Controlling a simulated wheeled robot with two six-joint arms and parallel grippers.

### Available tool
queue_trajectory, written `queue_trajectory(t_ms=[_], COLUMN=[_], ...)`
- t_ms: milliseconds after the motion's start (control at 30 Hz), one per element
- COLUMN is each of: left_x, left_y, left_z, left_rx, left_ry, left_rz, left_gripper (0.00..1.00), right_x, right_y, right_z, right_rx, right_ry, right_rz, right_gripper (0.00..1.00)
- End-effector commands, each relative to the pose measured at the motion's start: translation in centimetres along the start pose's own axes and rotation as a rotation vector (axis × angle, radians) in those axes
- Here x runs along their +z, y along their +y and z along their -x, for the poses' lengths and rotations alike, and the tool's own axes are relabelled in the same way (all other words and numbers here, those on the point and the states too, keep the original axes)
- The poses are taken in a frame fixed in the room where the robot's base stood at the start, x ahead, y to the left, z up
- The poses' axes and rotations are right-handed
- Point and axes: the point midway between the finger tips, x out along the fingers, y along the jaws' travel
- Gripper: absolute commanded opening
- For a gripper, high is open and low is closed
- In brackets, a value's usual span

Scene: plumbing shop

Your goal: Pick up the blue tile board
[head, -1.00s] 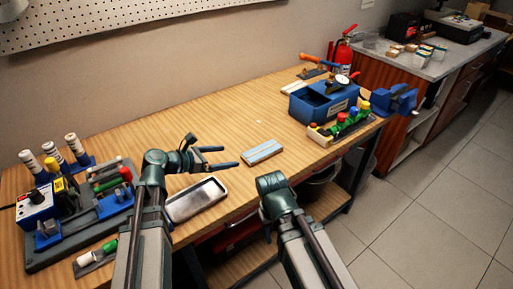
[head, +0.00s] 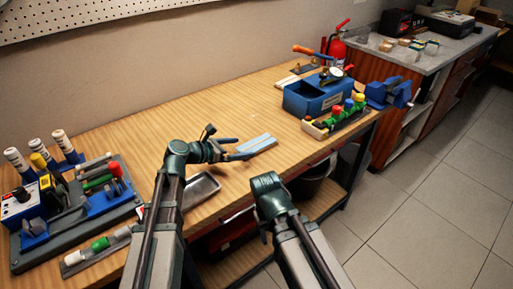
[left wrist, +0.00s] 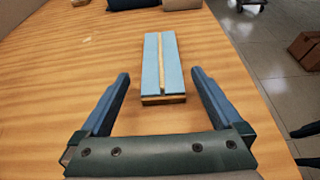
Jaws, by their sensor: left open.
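The blue tile board (head: 256,144) lies flat on the wooden workbench, a small light-blue slab with a pale strip along its middle. In the left wrist view the board (left wrist: 153,68) lies straight ahead, its near end just about level with the fingertips. My left gripper (head: 238,148) is open, low over the bench at the board's left end; in the left wrist view its two blue fingers (left wrist: 160,80) stand wide on either side, with nothing held. My right arm comes in at the lower middle of the head view; its gripper fingers do not show.
A metal tray (head: 203,187) lies beside my left arm. A blue toolbox (head: 318,94) and a rack with coloured caps (head: 336,119) stand at the bench's right end, near a blue vise (head: 390,92). A tool stand (head: 75,205) fills the left end.

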Motion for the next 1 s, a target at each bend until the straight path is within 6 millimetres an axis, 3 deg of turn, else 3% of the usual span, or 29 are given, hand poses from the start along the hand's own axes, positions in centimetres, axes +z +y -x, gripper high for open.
queue_trajectory(t_ms=[333, 600, 1000], left_x=[-0.1, 0.1, 0.1], left_y=[-0.1, -0.2, -0.2], left_z=[-4.6, -5.0, -5.0], left_rx=[-0.003, -0.001, -0.001], left_ry=[0.0, 0.0, 0.0], left_rz=[-0.001, 0.0, 0.0], left_gripper=[1.0, 1.0, 0.3], right_x=[-0.1, -0.1, -0.1], right_y=[-0.2, -0.2, -0.2], right_z=[-1.8, -1.8, -1.8], right_rx=[0.0, 0.0, 0.0], right_ry=[0.0, 0.0, 0.0], right_rz=[0.0, 0.0, 0.0], right_gripper=[0.5, 0.5, 0.5])
